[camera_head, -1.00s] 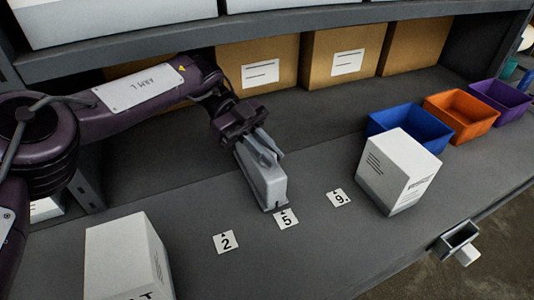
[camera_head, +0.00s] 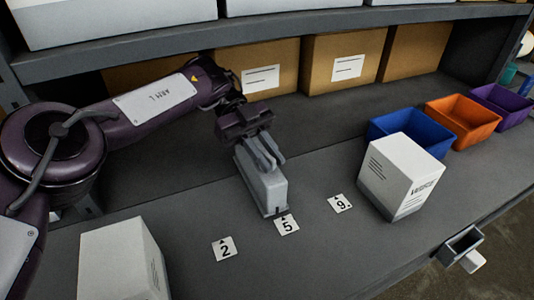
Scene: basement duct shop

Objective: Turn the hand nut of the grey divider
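The grey divider (camera_head: 262,187) stands upright on the grey bench, behind the card marked 5 (camera_head: 287,224). My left gripper (camera_head: 266,158) comes down from behind onto its top end, with the fingers at or just above it. The fingers and the divider's top overlap in the view, so I cannot make out the hand nut or whether the fingers are closed on it. My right gripper is out of view.
White boxes stand at the front left (camera_head: 122,262) and right (camera_head: 400,178). Cards marked 2 (camera_head: 224,249) and 9 (camera_head: 340,203) lie beside the 5. Blue (camera_head: 381,127), orange (camera_head: 462,126) and purple (camera_head: 500,104) bins stand at right. A shelf (camera_head: 290,27) overhangs the back.

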